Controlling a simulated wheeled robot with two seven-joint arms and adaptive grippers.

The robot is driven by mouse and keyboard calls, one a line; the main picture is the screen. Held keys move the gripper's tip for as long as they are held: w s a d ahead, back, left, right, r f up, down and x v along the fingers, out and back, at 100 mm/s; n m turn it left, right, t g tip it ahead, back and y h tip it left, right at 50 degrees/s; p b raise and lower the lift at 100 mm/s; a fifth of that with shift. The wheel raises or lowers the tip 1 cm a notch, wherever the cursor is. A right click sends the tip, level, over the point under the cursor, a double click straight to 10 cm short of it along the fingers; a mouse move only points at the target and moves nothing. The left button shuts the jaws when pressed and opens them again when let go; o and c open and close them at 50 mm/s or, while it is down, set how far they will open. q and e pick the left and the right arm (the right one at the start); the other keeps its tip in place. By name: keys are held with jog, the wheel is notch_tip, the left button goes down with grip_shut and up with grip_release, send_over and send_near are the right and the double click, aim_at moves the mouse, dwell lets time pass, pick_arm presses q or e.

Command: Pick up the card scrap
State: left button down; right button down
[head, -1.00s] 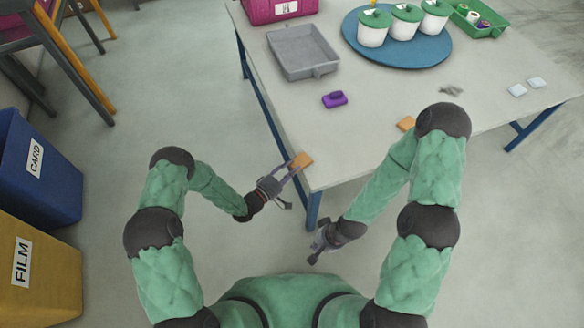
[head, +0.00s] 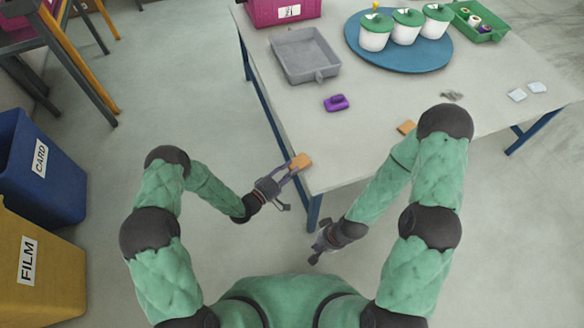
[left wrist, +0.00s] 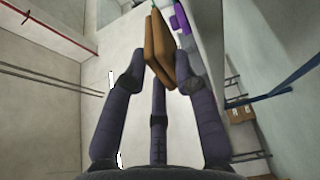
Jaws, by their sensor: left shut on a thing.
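An orange-brown card scrap (head: 301,161) is at the near left corner of the table. My left gripper (head: 294,169) is shut on it, reaching in from the left over the table edge. In the left wrist view the scrap (left wrist: 160,48) stands between the fingertips (left wrist: 161,75) and looks like a folded or doubled flat piece. I cannot tell whether it still touches the tabletop. A second orange piece (head: 406,127) lies near the table's front edge, partly behind my right arm. My right gripper (head: 323,243) is low in front of the table, apart from everything; its fingers are unclear.
A blue bin labelled CARD (head: 62,190) and a yellow bin labelled FILM (head: 60,285) stand at the left. The table (head: 355,165) holds a grey tray (head: 305,55), a purple object (head: 336,103) and a blue round tray (head: 430,55) with white pots. Floor between bins and table is clear.

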pick_arm(q)
jog(key=s+a+r+p, duration=0.3)
jog(key=s+a+r, duration=0.1)
jog(key=s+a, duration=0.4)
jog(key=shift+s+a+r, duration=0.3)
jog(key=shift+s+a, duration=0.05)
jog(key=shift+a, duration=0.25)
